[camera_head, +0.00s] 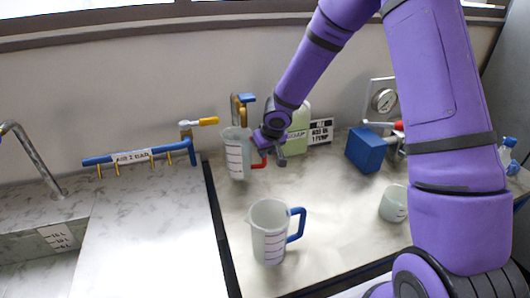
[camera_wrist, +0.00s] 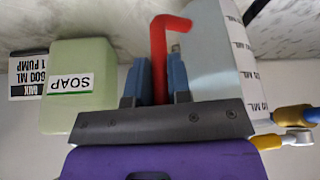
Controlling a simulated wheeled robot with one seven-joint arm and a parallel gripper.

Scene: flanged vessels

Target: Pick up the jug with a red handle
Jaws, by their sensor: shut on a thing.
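The jug with a red handle (camera_head: 237,158) is a pale, translucent measuring jug with dark level marks, at the back of the counter in the head view. It also fills the upper right of the wrist view (camera_wrist: 215,60). My gripper (camera_head: 264,150) is at its right side, with the fingers on the red handle. In the wrist view the blue fingertips of my gripper (camera_wrist: 161,78) are either side of the red handle (camera_wrist: 160,60). The jug looks close to upright in the head view. I cannot tell whether its base touches the counter.
A similar jug with a blue handle (camera_head: 269,235) stands in front. A green soap container (camera_head: 298,130) is behind my gripper, beside a sign (camera_head: 321,131). A small cup (camera_head: 393,204) and blue box (camera_head: 366,150) are to the right. A blue pipe with yellow hooks (camera_head: 135,156) lies left.

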